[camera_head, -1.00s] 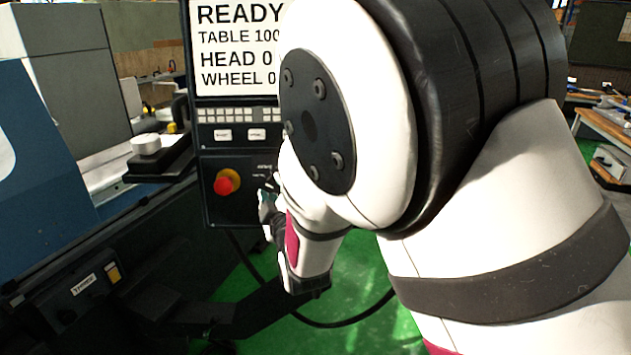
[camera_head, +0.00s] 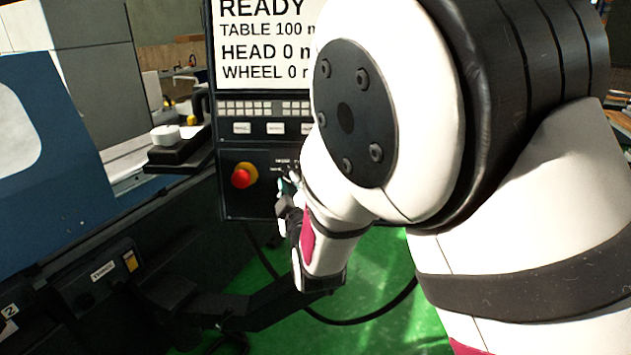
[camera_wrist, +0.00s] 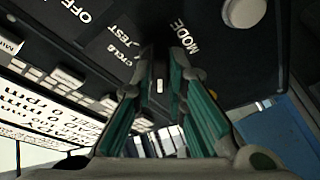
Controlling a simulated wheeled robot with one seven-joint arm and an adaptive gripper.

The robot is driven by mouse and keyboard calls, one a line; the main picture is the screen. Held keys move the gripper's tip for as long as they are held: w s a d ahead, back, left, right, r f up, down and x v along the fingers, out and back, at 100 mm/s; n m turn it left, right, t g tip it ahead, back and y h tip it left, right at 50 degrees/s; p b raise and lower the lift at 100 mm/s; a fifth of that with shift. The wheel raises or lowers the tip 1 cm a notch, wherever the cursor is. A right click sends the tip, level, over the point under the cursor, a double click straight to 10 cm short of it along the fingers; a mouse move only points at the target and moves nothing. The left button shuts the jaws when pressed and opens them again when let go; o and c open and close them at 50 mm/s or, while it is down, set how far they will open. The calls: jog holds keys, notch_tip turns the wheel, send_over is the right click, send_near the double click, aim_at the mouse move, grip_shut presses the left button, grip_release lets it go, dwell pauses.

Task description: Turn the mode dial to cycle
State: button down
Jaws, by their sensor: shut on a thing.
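In the wrist view the dark mode dial (camera_wrist: 160,86) with a small white mark sits between the teal-padded fingers of my gripper (camera_wrist: 158,82). The fingers are shut on it from both sides. White labels OFF, TEST, CYCLE and MODE show around it on the black panel. I cannot tell for sure which label the mark points to. In the head view my gripper (camera_head: 287,187) is at the lower right of the control panel (camera_head: 234,206), and the dial is hidden behind it and my arm.
A red emergency button (camera_head: 241,177) on a yellow base is just left of my gripper. Above are key rows and a screen (camera_head: 262,45) reading READY, TABLE, HEAD and WHEEL. The blue machine body (camera_head: 50,150) stands at left. Green floor and a black cable (camera_head: 345,322) lie below.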

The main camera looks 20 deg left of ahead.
jog(key=m+b, duration=0.1)
jog(key=m, duration=0.1)
jog(key=m+t+b, duration=0.1)
jog(key=m, duration=0.2)
jog(key=shift+w+a+f+t+h, duration=0.1)
jog(key=shift+f+t+h, duration=0.05)
jog(key=shift+t+h, duration=0.2)
jog(key=m+h, duration=0.1)
jog(key=m, duration=0.1)
jog(key=m+t+b, duration=0.1)
jog(key=m, duration=0.1)
jog(key=shift+m+h, duration=0.35)
jog(key=shift+m, duration=0.05)
jog(key=m+h, duration=0.1)
jog(key=m, duration=0.2)
jog(key=m+t+h+b, duration=0.1)
jog(key=m, duration=0.2)
jog(key=m+h+b, duration=0.1)
jog(key=m+h, duration=0.1)
jog(key=m, duration=0.1)
jog(key=shift+a+t, duration=0.15)
jog(key=shift+t, duration=0.1)
jog(key=c, duration=1.6)
grip_release()
jog(key=shift+s, duration=0.25)
